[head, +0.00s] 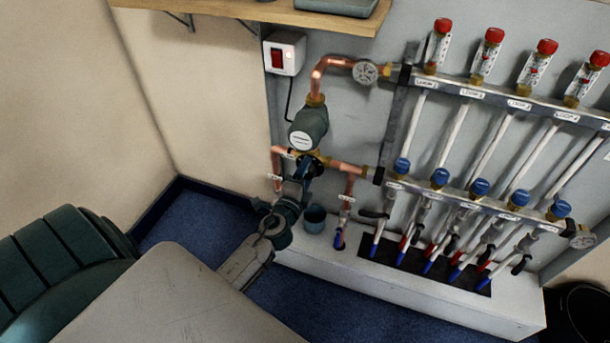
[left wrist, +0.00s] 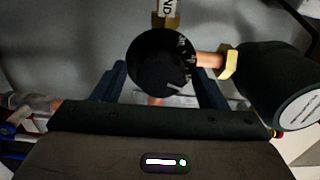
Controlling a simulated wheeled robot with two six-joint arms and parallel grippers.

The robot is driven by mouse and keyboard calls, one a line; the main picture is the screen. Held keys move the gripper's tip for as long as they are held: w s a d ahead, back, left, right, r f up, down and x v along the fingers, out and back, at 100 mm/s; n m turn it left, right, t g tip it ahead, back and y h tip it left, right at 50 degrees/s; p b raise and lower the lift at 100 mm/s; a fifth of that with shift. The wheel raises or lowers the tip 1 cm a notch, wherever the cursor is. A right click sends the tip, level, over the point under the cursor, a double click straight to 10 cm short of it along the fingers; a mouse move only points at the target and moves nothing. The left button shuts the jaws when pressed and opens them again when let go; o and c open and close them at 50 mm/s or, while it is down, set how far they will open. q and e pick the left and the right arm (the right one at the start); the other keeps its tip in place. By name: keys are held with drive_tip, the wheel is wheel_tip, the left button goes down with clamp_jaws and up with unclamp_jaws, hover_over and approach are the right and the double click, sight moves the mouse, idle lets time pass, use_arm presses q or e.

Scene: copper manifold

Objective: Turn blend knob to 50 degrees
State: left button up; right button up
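The blend knob is a round black knob (left wrist: 158,58) with white scale marks on its right side and a pale pointer line low on its face. The figures are too small to read surely. In the head view the knob (head: 310,164) is a dark shape below the green pump (head: 309,127), partly hidden by my left gripper. My left gripper (left wrist: 160,84) has its two dark blue fingers spread, one on each side of the knob. The gripper is open. I cannot tell whether either finger touches the knob. My right gripper is in neither view.
Copper pipes (head: 349,170) run close beside the knob. The manifold (head: 457,197) with blue caps stands to the right, above a white ledge (head: 400,299). A small dark cup (head: 315,217) sits next to my left gripper. A wooden shelf (head: 255,13) is above.

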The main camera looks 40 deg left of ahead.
use_arm(q)
drive_tip(key=b+v, duration=0.2)
drive_tip(key=v, duration=0.8)
drive_tip(key=shift+s, duration=0.35)
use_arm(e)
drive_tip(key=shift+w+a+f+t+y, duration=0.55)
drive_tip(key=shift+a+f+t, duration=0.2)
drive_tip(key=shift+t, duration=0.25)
use_arm(q)
drive_tip(key=shift+d, duration=0.15)
